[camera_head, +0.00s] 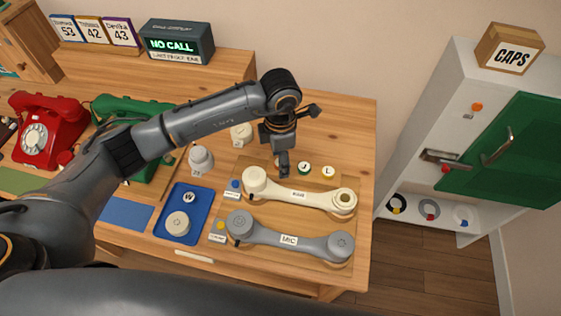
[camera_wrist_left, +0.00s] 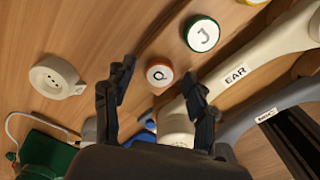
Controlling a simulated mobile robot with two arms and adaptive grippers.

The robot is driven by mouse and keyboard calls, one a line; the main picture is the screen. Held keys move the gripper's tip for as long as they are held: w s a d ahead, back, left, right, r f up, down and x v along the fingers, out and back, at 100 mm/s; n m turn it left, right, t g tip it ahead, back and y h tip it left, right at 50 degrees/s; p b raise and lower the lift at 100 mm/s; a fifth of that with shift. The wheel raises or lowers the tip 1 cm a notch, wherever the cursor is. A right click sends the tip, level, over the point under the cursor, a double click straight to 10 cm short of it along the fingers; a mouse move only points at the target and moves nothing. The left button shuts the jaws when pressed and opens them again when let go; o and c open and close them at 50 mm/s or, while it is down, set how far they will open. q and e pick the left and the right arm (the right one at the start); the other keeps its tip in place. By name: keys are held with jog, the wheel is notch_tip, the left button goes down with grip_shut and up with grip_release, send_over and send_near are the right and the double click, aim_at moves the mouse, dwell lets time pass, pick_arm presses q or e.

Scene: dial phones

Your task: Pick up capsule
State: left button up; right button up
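No label reads "capsule", so I cannot tell which part is meant. Round perforated pieces that look like capsules are a cream one (camera_head: 241,133) behind my left gripper, also in the left wrist view (camera_wrist_left: 58,78), a pale grey one (camera_head: 200,160) left of it, and a cream one (camera_head: 178,223) in the blue tray (camera_head: 166,234). My left gripper (camera_head: 283,172) points down over the desk behind the cream handset. In the left wrist view my left gripper (camera_wrist_left: 160,80) is open and empty, with an orange-rimmed cap Q (camera_wrist_left: 160,74) between its fingertips in the picture.
The cream handset EAR (camera_head: 298,194) and grey handset MIC (camera_head: 290,240) lie on a wooden board. Caps J (camera_head: 304,168) and L (camera_head: 328,171) stand close right of the gripper. Red (camera_head: 47,130) and green (camera_head: 130,110) phones stand left. A white cabinet (camera_head: 420,180) stands right.

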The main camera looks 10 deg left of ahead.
pick_arm(q)
jog(key=c, duration=1)
jog(key=shift+o, duration=0.2)
jog(key=shift+r, duration=0.1)
